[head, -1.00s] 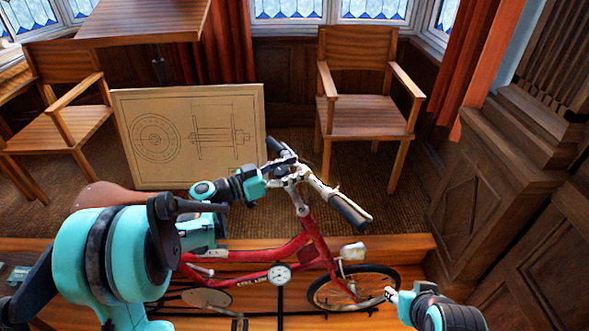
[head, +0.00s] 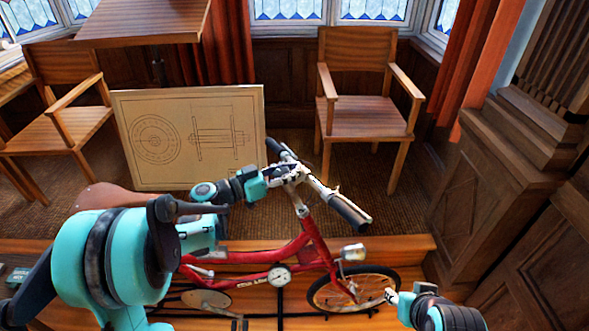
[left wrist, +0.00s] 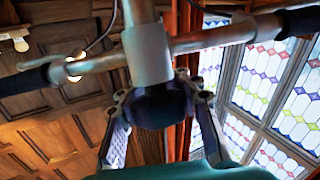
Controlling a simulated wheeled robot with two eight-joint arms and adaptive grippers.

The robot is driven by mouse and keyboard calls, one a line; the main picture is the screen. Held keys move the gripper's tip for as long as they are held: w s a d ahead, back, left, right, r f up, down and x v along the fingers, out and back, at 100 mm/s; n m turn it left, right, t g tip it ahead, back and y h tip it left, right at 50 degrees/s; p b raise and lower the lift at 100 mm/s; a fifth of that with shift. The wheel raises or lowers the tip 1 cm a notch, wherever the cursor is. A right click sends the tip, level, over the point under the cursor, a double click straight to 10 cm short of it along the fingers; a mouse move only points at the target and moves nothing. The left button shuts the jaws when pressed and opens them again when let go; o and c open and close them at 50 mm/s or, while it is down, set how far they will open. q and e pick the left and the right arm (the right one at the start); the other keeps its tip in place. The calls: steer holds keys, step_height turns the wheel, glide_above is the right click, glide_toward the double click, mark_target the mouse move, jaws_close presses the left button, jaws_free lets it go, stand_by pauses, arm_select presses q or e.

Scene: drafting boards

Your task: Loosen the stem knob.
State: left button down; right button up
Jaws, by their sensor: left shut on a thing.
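The red bicycle (head: 310,240) stands side-on in the head view, its handlebar (head: 341,206) turned towards me. In the left wrist view the grey stem (left wrist: 148,50) crosses the handlebar, and the dark round stem knob (left wrist: 160,108) sits against its end. My left gripper (head: 288,173) is at the handlebar's middle. Its two fingers (left wrist: 159,95) lie on either side of the knob, shut on it. In the head view the gripper hides the knob. My right gripper (head: 391,296) is low beside the front wheel, away from the stem; its opening is too small to judge.
A drawing board (head: 190,136) leans behind the bicycle. A wooden armchair (head: 362,95) stands behind the handlebar, and another chair (head: 55,125) is at left. Dark wood panelling (head: 500,190) closes off the right. The bicycle stands by a wooden step (head: 405,246).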

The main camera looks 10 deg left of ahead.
mark_target(276, 177)
arm_select(q)
steer(key=shift+w+a+f+n+t+y+p, duration=0.15)
steer(key=shift+n+t+y, duration=0.45)
steer(key=shift+n+y, duration=0.35)
steer(key=shift+w+a+r+n+t+y+p, duration=0.1)
steer(key=shift+w+a+n+t+y, duration=0.1)
steer(key=shift+n+t+y, duration=0.55)
steer(key=shift+w+a+f+n+t+y+p, duration=0.15)
steer(key=shift+n+t+y, duration=0.3)
steer(key=shift+n+y, duration=0.6)
steer(key=c, duration=1)
jaws_free()
steer(key=shift+s, duration=0.1)
steer(key=v, duration=1.2)
